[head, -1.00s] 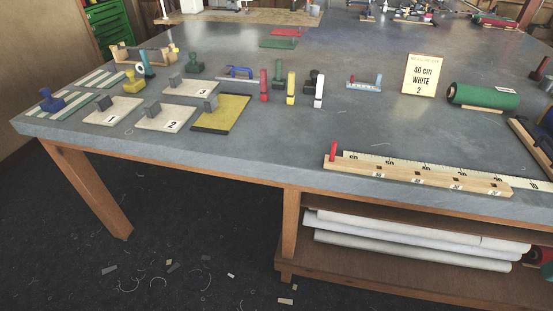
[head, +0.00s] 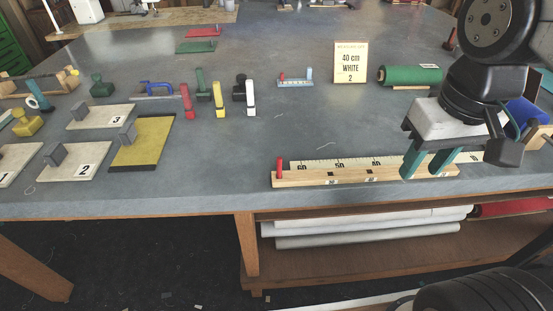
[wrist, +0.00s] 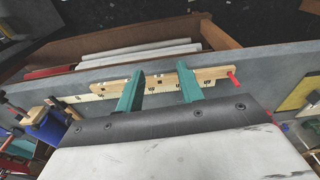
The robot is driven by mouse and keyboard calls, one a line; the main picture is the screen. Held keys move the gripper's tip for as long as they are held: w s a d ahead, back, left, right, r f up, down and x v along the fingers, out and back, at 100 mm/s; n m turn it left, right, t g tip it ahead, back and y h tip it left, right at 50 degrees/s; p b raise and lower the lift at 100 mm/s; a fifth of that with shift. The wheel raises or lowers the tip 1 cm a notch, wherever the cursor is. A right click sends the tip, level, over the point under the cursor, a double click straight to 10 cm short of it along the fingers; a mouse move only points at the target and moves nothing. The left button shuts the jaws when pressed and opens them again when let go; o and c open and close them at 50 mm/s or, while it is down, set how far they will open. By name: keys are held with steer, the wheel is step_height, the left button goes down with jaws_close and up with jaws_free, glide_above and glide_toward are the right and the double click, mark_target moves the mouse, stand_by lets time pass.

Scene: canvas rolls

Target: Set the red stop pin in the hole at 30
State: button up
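The red stop pin (head: 279,167) stands upright at the left end of the wooden stop strip (head: 345,178); it also shows in the wrist view (wrist: 232,77) at the strip's right end. A pale measuring scale (head: 320,164) lies along the strip, with 60 and 50 legible near the pin; the 30 mark and its hole cannot be made out. My gripper (head: 422,172) has two teal fingers, apart and empty, over the right part of the strip. In the wrist view the fingers (wrist: 159,70) point towards the strip, well to the side of the pin.
Coloured upright pieces, including a yellow one (head: 219,100), stand left of centre. The tabletop between them and the strip is clear. White rolls (head: 360,228) lie on a shelf below.

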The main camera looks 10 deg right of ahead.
steer(key=w+a+f+n, duration=0.2)
steer(key=w+a, duration=0.5)
steer(key=w, duration=0.3)
steer(key=n+g, duration=0.1)
steer(key=n, duration=0.2)
glide_above(279, 158)
step_height(279, 158, down, 7)
steer(key=shift+s+r, duration=0.1)
steer(key=shift+s, duration=0.05)
step_height(279, 158, down, 7)
steer(key=shift+f, duration=0.5)
steer(key=shift+c, duration=0.4)
jaws_close()
